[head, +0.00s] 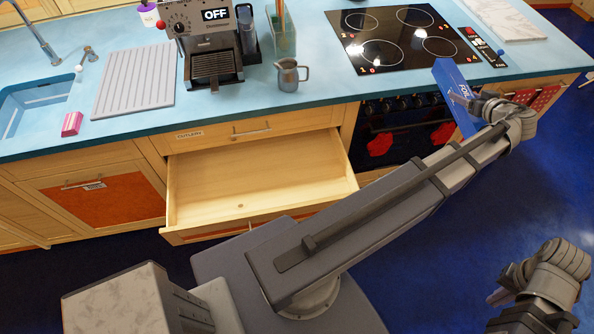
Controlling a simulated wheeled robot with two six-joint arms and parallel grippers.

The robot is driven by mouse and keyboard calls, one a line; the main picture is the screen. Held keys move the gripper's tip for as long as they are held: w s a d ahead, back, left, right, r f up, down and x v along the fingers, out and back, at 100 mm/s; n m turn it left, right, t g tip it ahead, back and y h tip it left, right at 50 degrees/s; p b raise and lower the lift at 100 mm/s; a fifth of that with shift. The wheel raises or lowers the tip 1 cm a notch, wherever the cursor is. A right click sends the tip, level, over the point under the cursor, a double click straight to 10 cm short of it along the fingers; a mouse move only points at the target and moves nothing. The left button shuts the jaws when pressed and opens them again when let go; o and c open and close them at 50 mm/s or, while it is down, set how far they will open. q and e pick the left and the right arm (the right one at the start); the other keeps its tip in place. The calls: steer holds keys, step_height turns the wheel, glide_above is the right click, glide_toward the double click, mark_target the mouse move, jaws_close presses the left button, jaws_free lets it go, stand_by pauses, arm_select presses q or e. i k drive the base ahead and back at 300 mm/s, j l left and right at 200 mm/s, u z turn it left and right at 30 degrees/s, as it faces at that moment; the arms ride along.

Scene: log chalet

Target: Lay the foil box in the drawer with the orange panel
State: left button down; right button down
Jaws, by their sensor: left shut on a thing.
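The foil box (443,74) is a long blue box with white lettering, tilted upright in front of the counter's edge near the hob. My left gripper (465,101) is shut on it and holds it in the air, right of the drawer. The open drawer (255,178) is pulled out below a closed drawer labelled cutlery (215,135). Its wooden inside is empty, and a strip of orange panel (205,234) shows on its front, partly hidden by my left arm. My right gripper (503,284) is low at the right, away from everything; its jaw opening is unclear.
The blue counter (330,100) holds a coffee machine (210,45), a metal jug (288,75), a drainboard (135,80), a pink sponge (72,123) and a black hob (400,38). An orange-panelled cabinet front (105,200) is left.

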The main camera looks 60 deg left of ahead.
mark_target(239, 191)
steer(key=l+u, duration=0.1)
steer(key=u, duration=0.35)
steer(key=l+u, duration=0.15)
steer(key=u, duration=0.25)
steer(key=l+u, duration=0.15)
steer(key=u, duration=0.3)
steer(key=l+u, duration=0.1)
steer(key=u, duration=0.3)
